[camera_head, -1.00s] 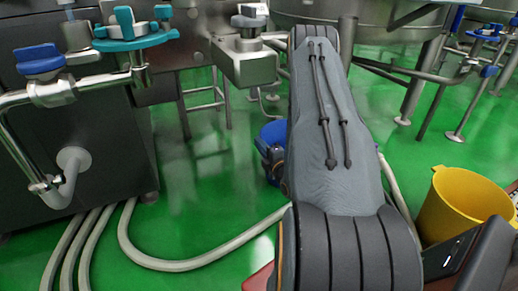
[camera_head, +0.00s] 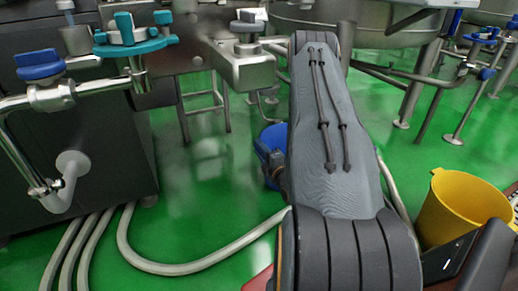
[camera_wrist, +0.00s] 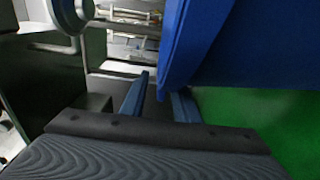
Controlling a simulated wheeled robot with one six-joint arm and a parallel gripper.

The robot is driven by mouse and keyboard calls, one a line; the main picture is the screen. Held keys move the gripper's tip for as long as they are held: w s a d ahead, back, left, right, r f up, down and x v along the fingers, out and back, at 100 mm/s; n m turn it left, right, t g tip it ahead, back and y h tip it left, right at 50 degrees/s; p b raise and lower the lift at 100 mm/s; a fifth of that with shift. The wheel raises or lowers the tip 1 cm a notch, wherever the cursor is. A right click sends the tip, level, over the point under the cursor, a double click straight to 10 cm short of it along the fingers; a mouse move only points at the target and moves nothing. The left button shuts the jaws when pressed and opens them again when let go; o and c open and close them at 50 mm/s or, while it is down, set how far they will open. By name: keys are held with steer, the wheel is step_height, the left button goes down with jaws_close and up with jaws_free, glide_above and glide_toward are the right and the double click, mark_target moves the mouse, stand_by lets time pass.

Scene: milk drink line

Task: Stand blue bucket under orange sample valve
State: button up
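The blue bucket (camera_head: 266,143) shows in the head view just left of my arm, which hides much of it. In the wrist view the blue bucket (camera_wrist: 262,42) fills the upper right, very close, with its rim edge coming down between my two fingers. My gripper (camera_wrist: 160,88) appears shut on that rim; the exact contact is hard to see. In the head view my gripper (camera_head: 274,172) is small and mostly covered by my arm, beside the bucket. I see no orange sample valve in either view.
A dark machine with a blue-handled valve (camera_head: 40,66) and a teal-handled valve (camera_head: 135,42) stands at the left. Pale hoses (camera_head: 170,267) curve over the green floor. A yellow bucket (camera_head: 460,205) is at the right. Steel tank legs stand behind. Open floor (camera_head: 205,190) lies left of the blue bucket.

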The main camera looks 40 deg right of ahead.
steer(key=s+a+p, duration=0.2)
steer(key=s+p, duration=0.2)
steer(key=s, duration=0.7)
steer(key=shift+p, duration=0.35)
